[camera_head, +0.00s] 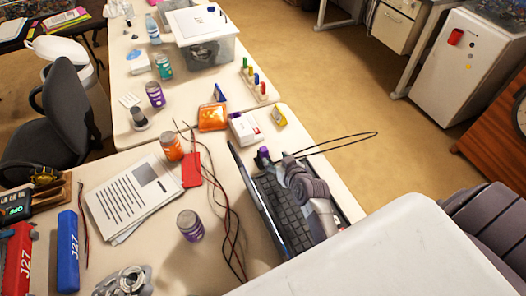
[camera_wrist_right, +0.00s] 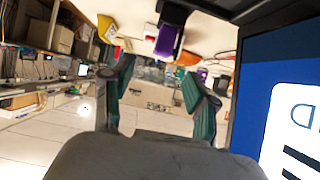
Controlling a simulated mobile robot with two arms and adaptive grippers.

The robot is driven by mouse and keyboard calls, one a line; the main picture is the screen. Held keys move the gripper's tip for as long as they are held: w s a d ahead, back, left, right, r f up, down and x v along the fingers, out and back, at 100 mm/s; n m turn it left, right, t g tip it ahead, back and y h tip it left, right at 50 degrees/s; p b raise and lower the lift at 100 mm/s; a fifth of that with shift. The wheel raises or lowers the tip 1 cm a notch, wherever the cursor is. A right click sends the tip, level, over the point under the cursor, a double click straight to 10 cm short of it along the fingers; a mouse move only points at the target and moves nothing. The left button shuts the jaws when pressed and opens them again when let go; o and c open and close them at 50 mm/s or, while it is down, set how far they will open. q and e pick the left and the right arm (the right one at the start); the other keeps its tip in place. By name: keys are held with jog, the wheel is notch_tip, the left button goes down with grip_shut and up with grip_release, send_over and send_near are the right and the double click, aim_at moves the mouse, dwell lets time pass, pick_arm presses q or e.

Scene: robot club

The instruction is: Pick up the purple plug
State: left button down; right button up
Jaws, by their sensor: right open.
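The purple plug (camera_head: 264,152) is small, purple and black, near the far end of the laptop in the head view. In the right wrist view the purple plug (camera_wrist_right: 167,40) shows large near the top, with a dark part beside it. My right gripper (camera_head: 283,162) is just right of the plug, over the laptop's keyboard. Its two fingers (camera_wrist_right: 157,76) are spread with nothing between them in the wrist view. The plug appears above the fingertips there, apart from them. My left gripper is not in view.
The open laptop (camera_head: 267,198) lies under my right arm; its screen edge stands on the left. A thin black cable loop (camera_head: 345,142) reaches past the table edge. A white box (camera_head: 243,129), yellow block (camera_head: 280,117) and orange can (camera_head: 172,147) stand nearby.

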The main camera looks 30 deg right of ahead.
aim_at(265, 151)
jog(key=x, duration=0.3)
jog(key=shift+w+f, duration=0.15)
jog(key=shift+w, duration=0.1)
jog(key=shift+x, duration=1.15)
jog(key=x, duration=0.3)
jog(key=shift+w+a+f, duration=0.15)
jog(key=shift+a, duration=0.1)
jog(key=shift+w+d+f, duration=0.1)
jog(key=shift+w+f, duration=0.15)
jog(key=shift+w, duration=0.2)
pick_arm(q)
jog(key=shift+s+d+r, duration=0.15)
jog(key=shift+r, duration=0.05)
pick_arm(e)
grip_shut()
